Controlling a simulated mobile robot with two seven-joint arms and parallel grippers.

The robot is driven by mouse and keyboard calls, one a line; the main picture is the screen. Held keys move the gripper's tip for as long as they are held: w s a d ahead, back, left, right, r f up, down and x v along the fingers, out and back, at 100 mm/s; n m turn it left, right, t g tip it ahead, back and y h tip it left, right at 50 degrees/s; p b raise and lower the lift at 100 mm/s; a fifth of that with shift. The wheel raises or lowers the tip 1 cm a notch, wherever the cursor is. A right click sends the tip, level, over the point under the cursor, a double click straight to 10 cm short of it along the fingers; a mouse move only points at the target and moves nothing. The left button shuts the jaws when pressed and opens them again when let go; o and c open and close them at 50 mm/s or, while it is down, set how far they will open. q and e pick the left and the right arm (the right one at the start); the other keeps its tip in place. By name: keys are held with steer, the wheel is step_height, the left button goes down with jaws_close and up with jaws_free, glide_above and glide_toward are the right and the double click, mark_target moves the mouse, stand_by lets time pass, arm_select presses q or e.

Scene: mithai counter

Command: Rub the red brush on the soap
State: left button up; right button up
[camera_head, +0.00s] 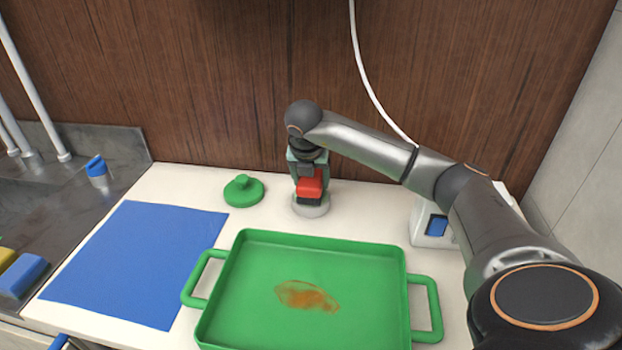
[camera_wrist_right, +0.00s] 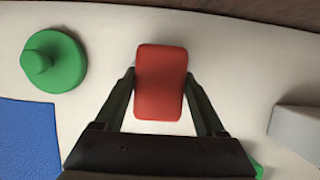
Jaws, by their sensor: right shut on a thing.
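The red brush (camera_head: 310,187) has a red block on top and a dark underside. My right gripper (camera_head: 307,177) is shut on it, with one finger on each side of the red block (camera_wrist_right: 161,82) in the right wrist view. Directly below the brush is a pale grey round piece (camera_head: 311,209) on the counter, which looks like the soap or its dish. The brush hides most of its top. The dark underside is at or just above it; I cannot tell whether they touch. My left gripper is not in view.
A green tray (camera_head: 245,300) with a brown stain stands in front. A green lid (camera_head: 243,191) lies left of the brush, and a blue mat (camera_head: 135,260) further left. A white box with a blue panel (camera_head: 437,226) is at right. The wooden wall (camera_head: 200,80) is close behind.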

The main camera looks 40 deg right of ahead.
steer(key=shift+f+b, duration=0.35)
steer(key=shift+f, duration=0.1)
stand_by(1.1)
steer(key=shift+r, duration=0.1)
steer(key=shift+r+p, duration=2.5)
steer(key=shift+r, duration=1)
steer(key=shift+f, duration=0.1)
